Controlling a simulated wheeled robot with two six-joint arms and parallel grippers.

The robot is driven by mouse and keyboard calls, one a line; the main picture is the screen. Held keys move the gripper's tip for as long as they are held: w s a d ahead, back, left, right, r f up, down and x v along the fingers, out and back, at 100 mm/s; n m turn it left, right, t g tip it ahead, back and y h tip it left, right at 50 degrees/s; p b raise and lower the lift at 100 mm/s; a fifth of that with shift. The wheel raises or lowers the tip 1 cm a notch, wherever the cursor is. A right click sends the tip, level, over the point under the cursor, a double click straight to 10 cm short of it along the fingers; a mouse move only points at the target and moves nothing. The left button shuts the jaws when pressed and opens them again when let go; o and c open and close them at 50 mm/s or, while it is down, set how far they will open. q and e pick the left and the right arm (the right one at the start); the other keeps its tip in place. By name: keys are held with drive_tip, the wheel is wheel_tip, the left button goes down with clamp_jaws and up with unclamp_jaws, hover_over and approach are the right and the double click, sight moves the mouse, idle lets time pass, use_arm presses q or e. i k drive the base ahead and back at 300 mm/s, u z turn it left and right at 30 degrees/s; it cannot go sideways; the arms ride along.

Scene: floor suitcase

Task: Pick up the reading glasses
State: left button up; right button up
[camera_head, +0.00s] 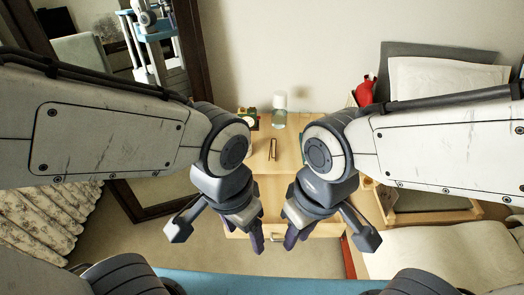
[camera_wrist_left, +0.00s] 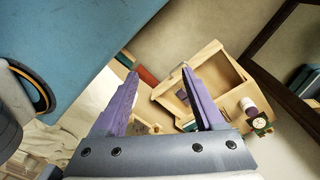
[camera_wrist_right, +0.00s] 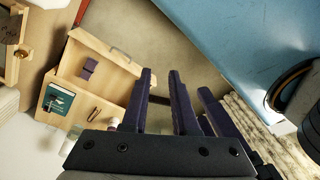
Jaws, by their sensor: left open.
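The folded reading glasses, thin and brown, seem to lie on the wooden bedside table (camera_head: 290,187); they show small in the head view (camera_head: 272,149) and near the teal book in the right wrist view (camera_wrist_right: 95,114). My left gripper (camera_head: 254,238) is open and empty in front of the table, its purple fingers wide apart in the left wrist view (camera_wrist_left: 159,72). My right gripper (camera_head: 291,238) is beside it, apart from the glasses; the right wrist view (camera_wrist_right: 160,74) shows a narrower gap with nothing in it.
The table's drawer (camera_wrist_right: 100,65) is open with a small purple thing inside. A teal book (camera_wrist_right: 57,98), a clock (camera_wrist_left: 260,124) and a glass jar (camera_head: 279,118) are on the table. A bed (camera_head: 445,250) is to the right, a framed mirror (camera_head: 187,50) to the left.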

sight(271, 146)
drive_tip(key=u, duration=0.35)
drive_tip(key=i, duration=1.5)
drive_tip(key=z, duration=0.25)
